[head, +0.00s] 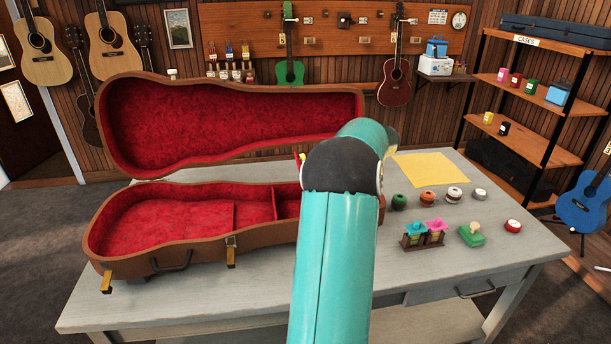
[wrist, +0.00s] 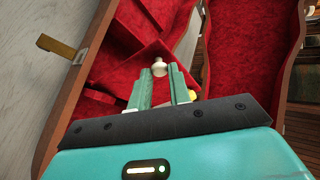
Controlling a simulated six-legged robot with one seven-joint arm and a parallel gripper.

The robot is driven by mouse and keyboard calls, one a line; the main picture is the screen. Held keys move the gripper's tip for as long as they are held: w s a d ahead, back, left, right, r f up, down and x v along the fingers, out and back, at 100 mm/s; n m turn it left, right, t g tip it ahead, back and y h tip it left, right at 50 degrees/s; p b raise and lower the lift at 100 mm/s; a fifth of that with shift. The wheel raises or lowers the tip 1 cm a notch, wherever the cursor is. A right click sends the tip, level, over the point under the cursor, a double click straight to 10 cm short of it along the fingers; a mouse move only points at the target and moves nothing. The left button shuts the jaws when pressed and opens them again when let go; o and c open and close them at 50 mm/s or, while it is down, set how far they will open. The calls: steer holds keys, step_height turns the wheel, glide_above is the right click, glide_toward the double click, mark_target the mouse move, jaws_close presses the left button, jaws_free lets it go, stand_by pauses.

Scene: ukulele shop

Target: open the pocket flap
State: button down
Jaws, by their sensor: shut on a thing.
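The brown instrument case (head: 130,262) lies open on the table, lined in red, with its lid (head: 235,118) raised at the back. In the wrist view, my gripper (wrist: 160,74) reaches into the case with its two pale green fingers closed around a small cream knob (wrist: 159,66). The red pocket flap (wrist: 148,54) shows by the knob, among the red dividers; it seems tilted up, but how far I cannot tell. In the head view my teal arm hides the gripper, the knob and the case's right end.
The case lid stands close beside my gripper. To the right on the grey table (head: 420,292) are a yellow cloth (head: 432,168), several small round tins, a holder with two colourful pieces (head: 424,234) and a green block (head: 471,235). The table's front right is clear.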

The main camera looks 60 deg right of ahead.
steer(key=shift+s+d+m+t+y, duration=0.4)
steer(key=shift+s+d+t+y, duration=0.4)
steer(key=shift+s+d+t, duration=0.6)
steer(key=shift+a, duration=0.15)
steer(key=c, duration=1.3)
jaws_free()
steer(key=shift+s, duration=0.1)
steer(key=v, duration=1.3)
steer(key=shift+s+d, duration=0.2)
steer(key=shift+s, duration=0.1)
steer(key=shift+r, duration=0.1)
